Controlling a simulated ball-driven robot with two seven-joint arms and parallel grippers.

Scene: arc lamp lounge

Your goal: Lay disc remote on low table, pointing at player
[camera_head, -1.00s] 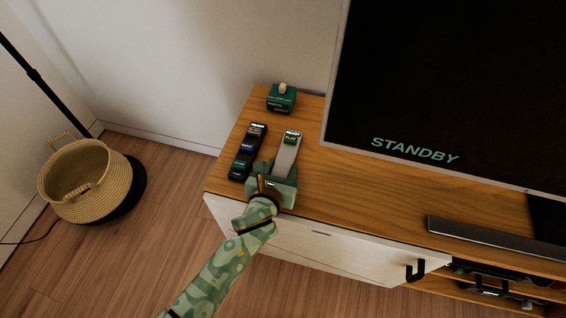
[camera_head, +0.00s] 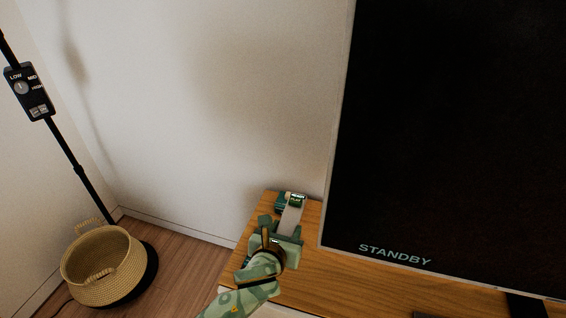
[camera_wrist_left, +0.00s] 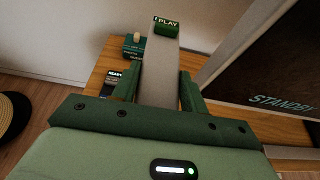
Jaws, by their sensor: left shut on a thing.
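My left gripper (camera_head: 284,232) is shut on a slim grey remote with a green PLAY label, which I take as the disc remote (camera_head: 292,217). In the left wrist view the remote (camera_wrist_left: 161,68) stands up between the two green fingers, label end away from the palm. It appears held above the wooden cabinet top. A dark remote with a READY label (camera_wrist_left: 112,79) lies on the cabinet, left of the gripper and mostly hidden in the head view. My right gripper is not in view. No low table or player can be made out now.
The wooden cabinet (camera_head: 335,272) carries a small green box (camera_head: 280,206) near the wall and a large screen reading STANDBY (camera_head: 440,150). A woven basket (camera_head: 103,268) stands on the floor at left, by a black lamp pole with a dial control (camera_head: 28,90).

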